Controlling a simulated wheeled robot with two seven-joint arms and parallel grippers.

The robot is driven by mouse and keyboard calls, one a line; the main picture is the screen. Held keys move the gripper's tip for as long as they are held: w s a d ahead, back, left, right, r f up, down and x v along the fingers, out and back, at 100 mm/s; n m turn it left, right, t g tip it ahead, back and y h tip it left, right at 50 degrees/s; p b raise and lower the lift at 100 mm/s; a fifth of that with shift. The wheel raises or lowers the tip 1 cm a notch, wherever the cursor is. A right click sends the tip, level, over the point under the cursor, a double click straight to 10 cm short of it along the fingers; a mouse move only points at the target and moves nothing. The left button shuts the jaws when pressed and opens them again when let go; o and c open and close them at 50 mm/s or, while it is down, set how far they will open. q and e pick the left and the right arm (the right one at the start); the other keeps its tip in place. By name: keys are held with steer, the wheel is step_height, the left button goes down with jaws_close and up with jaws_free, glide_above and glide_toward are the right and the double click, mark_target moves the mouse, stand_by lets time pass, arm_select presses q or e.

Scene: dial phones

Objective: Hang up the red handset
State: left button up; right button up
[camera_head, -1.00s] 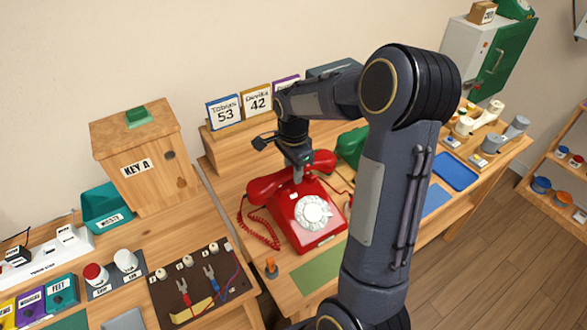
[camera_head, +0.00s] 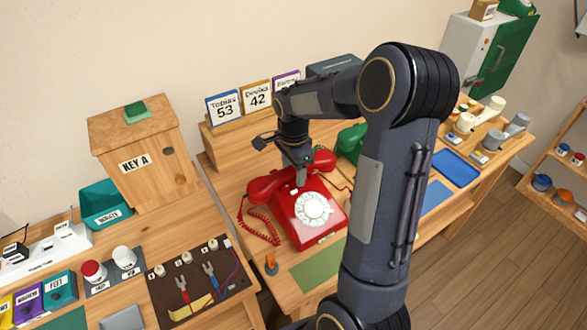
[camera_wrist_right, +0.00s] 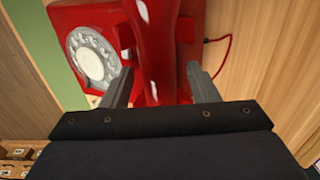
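The red dial phone (camera_head: 318,222) stands on the wooden desk with its white dial facing the front. The red handset (camera_head: 264,185) lies across its top, tilted in the picture; I cannot tell whether it is fully seated. My right gripper (camera_head: 301,182) points down over the handset's middle. In the right wrist view, the handset (camera_wrist_right: 160,50) passes between the two fingers of the right gripper (camera_wrist_right: 160,82), which stand apart with space beside the handset. The phone's body and dial (camera_wrist_right: 92,62) are at the left there. My left gripper is not in view.
A coiled red cord (camera_head: 262,228) hangs left of the phone. A green phone (camera_head: 350,143) stands behind my right arm. Name cards (camera_head: 223,106) stand behind the red phone. A green mat (camera_head: 318,268) lies bare in front. A wooden key box (camera_head: 145,160) is at the left.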

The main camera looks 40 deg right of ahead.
step_height(320, 180, up, 8)
steer(key=shift+f, duration=0.1)
stand_by(0.5)
steer(key=shift+s, duration=0.1)
stand_by(0.5)
